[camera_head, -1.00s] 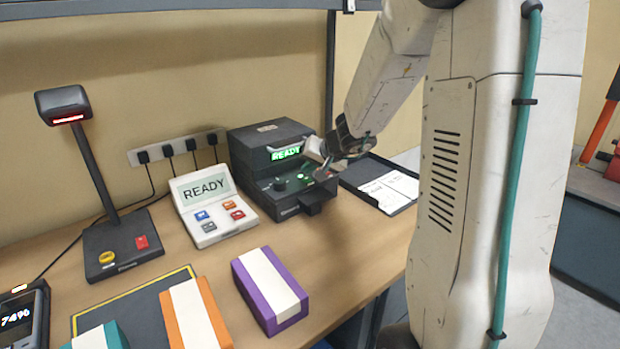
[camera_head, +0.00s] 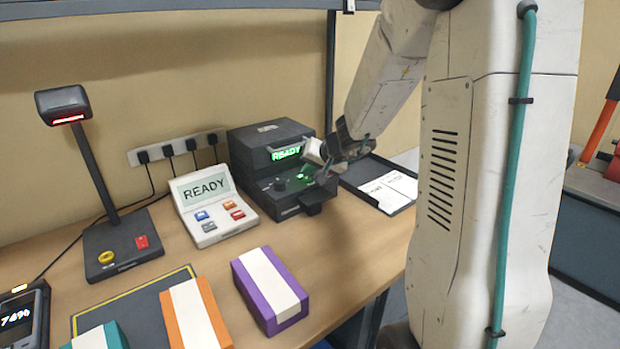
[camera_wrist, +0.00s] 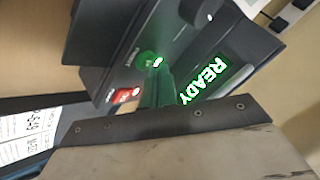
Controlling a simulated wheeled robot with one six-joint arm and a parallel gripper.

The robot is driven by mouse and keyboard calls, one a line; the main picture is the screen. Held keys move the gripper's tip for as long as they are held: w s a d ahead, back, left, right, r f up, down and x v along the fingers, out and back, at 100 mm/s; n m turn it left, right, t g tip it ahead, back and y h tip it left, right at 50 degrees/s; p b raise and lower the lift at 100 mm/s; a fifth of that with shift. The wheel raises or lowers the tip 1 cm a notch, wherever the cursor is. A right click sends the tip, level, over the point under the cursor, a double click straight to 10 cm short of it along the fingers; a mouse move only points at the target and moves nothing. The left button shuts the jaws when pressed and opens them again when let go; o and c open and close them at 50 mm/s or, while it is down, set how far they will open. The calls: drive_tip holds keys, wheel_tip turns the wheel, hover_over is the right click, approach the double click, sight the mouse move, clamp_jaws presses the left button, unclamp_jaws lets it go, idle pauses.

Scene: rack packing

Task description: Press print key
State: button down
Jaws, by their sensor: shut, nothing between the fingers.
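The dark label printer (camera_head: 272,140) stands at the back of the table, with a lit green READY display (camera_head: 286,153) that also shows in the wrist view (camera_wrist: 205,76). A round, green-lit key (camera_wrist: 146,58) is on its front panel, beside a red rocker switch (camera_wrist: 125,95). My gripper (camera_head: 318,177) is shut and empty in front of the panel. In the wrist view its fingertips (camera_wrist: 160,75) point at the panel close beside the green key. Whether they touch it, I cannot tell.
A white keypad terminal (camera_head: 213,229) showing READY stands left of the printer. A scanner on a stand (camera_head: 122,245) is further left. A purple-and-white box (camera_head: 288,310) lies in front. A dark tray (camera_head: 405,206) with papers lies to the right.

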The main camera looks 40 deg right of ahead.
sight(309, 180)
drive_tip(key=shift+f, duration=0.5)
idle(0.6)
idle(0.3)
drive_tip(key=shift+r, duration=0.8)
drive_tip(key=shift+r, duration=2.5)
